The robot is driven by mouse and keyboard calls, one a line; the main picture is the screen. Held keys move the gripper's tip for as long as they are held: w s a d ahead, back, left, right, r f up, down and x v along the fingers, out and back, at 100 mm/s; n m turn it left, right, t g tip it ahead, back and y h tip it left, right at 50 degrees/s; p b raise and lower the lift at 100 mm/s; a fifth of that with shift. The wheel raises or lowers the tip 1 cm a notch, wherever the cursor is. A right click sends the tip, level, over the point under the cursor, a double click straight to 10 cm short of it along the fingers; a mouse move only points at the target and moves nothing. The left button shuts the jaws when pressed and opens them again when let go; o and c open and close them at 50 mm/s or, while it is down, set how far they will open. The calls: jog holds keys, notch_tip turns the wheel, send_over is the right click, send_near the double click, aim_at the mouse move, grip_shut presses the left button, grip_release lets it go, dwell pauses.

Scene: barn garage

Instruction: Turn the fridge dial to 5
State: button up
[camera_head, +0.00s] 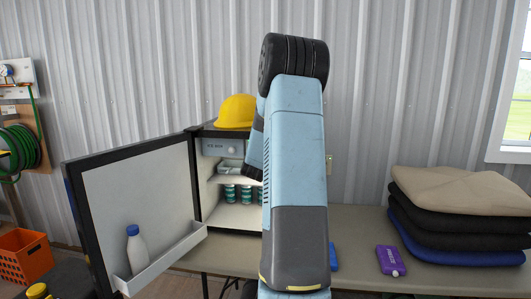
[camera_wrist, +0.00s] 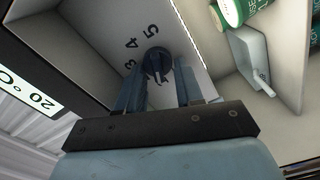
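The fridge (camera_head: 196,180) stands on the table with its door (camera_head: 135,190) swung open to the left. In the wrist view its dark round dial (camera_wrist: 157,62) sits on a pale inner panel, with the numbers 3, 4 and 5 printed around it. The 5 is at the dial's upper edge, and 4 and 3 run down to its left. My gripper (camera_wrist: 160,78) has its two blue fingers apart, one on each side of the dial. I cannot tell whether they touch it. In the head view my arm hides the dial and the fingertips.
Green-labelled cans (camera_head: 230,194) stand on a fridge shelf. A white bottle (camera_head: 136,250) sits in the door rack, and a yellow hard hat (camera_head: 236,111) is on top. Folded cloths (camera_head: 455,225) and a purple item (camera_head: 390,260) lie on the table (camera_head: 350,225) to the right.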

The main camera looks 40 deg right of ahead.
jog(key=c, duration=0.4)
jog(key=shift+d, duration=0.15)
jog(key=shift+c, duration=0.6)
jog(key=shift+f, duration=0.1)
